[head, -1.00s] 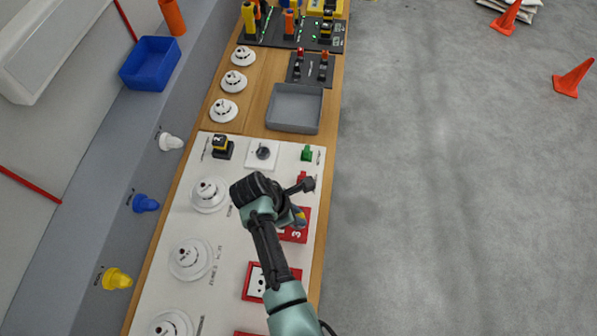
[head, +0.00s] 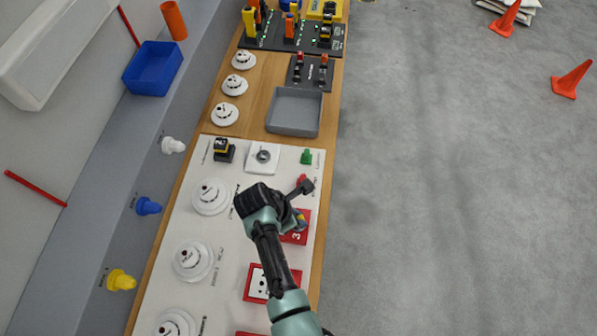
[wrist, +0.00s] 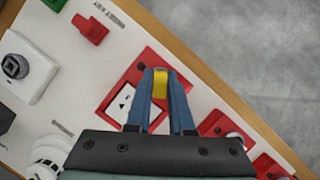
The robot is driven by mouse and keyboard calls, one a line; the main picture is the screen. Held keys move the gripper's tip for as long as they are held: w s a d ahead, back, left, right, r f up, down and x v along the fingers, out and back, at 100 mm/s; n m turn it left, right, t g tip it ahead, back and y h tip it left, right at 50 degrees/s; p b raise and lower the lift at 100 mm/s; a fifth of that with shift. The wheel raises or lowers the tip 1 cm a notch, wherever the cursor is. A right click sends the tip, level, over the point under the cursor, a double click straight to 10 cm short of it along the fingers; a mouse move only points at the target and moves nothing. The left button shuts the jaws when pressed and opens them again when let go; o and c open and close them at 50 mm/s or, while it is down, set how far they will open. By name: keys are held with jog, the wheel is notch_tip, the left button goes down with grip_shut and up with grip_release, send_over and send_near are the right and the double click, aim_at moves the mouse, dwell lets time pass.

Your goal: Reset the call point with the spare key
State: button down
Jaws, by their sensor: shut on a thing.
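In the head view my gripper (head: 299,217) is over the red call point marked 3 (head: 295,237). The wrist view shows that call point (wrist: 122,103) behind and beside the fingers, its white face partly covered. Whether the held piece touches it is unclear. A red key-like piece (wrist: 90,28) stands on the white board near small lettering, with a green one (head: 306,157) beyond it.
More red call points (head: 257,284) line the board's right side. White round detectors (head: 210,197) stand to the left. A grey tray (head: 294,112) lies beyond the board. Open floor lies to the right, with orange cones (head: 571,79) farther off.

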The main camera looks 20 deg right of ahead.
jog(key=shift+s+a+f+n+t+p, duration=0.1)
jog(key=shift+n+t+p, duration=0.35)
jog(key=shift+n+p, duration=0.75)
jog(key=shift+s+a+n+t+p, duration=0.1)
jog(key=shift+n+t+p, duration=0.35)
jog(key=shift+n+p, duration=0.7)
dwell(0.3)
jog(key=shift+n+t+y+p, duration=0.4)
jog(key=shift+n+y+p, duration=0.15)
jog(key=shift+n, duration=0.8)
jog(key=shift+n+p, duration=0.35)
jog(key=shift+n, duration=0.15)
jog(key=shift+f, duration=0.1)
jog(key=shift+w+r, duration=0.1)
jog(key=shift+r, duration=0.15)
jog(key=shift+w+d+r, duration=0.1)
jog(key=shift+r, duration=2.3)
